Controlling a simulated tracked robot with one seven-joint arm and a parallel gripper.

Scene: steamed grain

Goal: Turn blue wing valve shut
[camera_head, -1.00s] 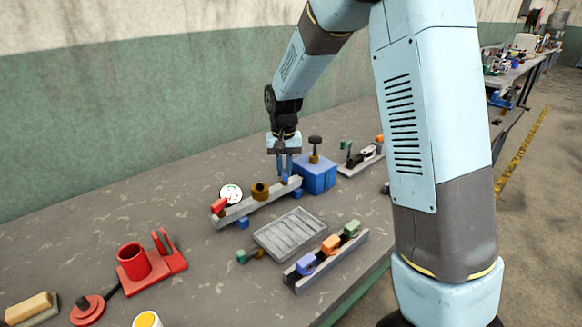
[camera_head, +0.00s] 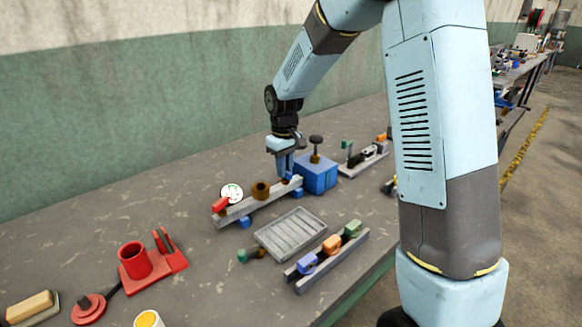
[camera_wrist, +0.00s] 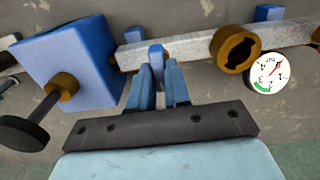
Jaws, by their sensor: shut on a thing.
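The blue wing valve (camera_wrist: 156,54) sits at the blue-box end of a pale grey bar (camera_wrist: 195,46). My gripper (camera_wrist: 159,72) is shut on its wing, with one finger on each side in the wrist view. In the head view my gripper (camera_head: 286,176) points down at the right end of the bar (camera_head: 240,208), and its fingers largely hide the blue valve there.
A blue box (camera_head: 317,176) with a dark knob stands close beside my gripper. A brass fitting (camera_head: 260,190), a round gauge (camera_head: 231,192) and a red handle (camera_head: 220,205) are along the bar. A grey slatted tray (camera_head: 290,234) lies in front.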

